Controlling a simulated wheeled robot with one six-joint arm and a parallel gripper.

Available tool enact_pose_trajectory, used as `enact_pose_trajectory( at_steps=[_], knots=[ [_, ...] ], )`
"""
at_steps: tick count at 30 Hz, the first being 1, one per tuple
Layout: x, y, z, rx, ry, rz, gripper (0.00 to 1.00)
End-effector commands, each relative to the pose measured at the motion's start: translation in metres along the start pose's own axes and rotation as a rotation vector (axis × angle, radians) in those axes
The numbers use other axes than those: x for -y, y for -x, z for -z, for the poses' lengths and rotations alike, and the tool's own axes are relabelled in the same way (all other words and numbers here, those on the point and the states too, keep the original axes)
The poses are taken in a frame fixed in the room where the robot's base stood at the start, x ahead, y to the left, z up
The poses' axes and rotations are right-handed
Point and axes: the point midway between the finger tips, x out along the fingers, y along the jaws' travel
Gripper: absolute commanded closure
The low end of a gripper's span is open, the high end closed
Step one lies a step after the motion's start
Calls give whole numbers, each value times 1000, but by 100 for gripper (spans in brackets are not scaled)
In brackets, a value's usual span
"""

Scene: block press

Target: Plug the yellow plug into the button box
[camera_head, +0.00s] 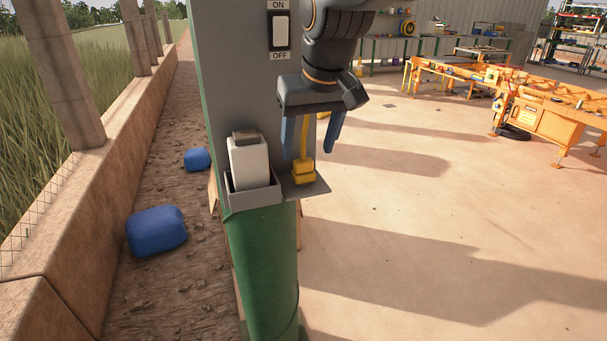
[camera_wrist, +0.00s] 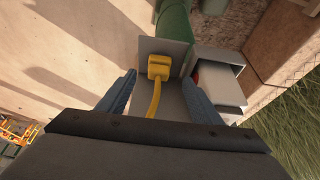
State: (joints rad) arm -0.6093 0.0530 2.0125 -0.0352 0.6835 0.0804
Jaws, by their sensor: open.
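The yellow plug (camera_head: 304,172) sits on a small grey shelf (camera_head: 318,187) on the side of the grey panel, with its yellow cord rising from it. In the wrist view the plug (camera_wrist: 158,66) lies ahead, between and beyond the fingertips. My gripper (camera_head: 311,148) is open above the plug, blue fingers on either side of the cord and apart from the plug. The wrist view also shows the open fingers (camera_wrist: 161,88). A white box with a dark top (camera_head: 249,160), perhaps the button box, stands in a grey holder left of the plug. Its socket cannot be made out.
The grey panel (camera_head: 235,90) carries an ON/OFF switch (camera_head: 281,31) and stands on a green post (camera_head: 262,265). Blue sacks (camera_head: 156,231) lie on the dirt strip beside a low wall (camera_head: 95,165). The concrete floor at right is open, with orange machinery (camera_head: 545,118) beyond.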

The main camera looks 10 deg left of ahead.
Motion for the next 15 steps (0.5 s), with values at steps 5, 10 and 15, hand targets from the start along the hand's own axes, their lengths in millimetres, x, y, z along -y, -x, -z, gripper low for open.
enact_pose_trajectory(
  at_steps=[5, 10, 15],
  knots=[
    [0, -3, -1, 2, -1, 0, 41],
    [-1, -20, -1, 4, -1, -1, 41],
    [-1, -26, 0, 0, -2, 0, 41]
  ],
)
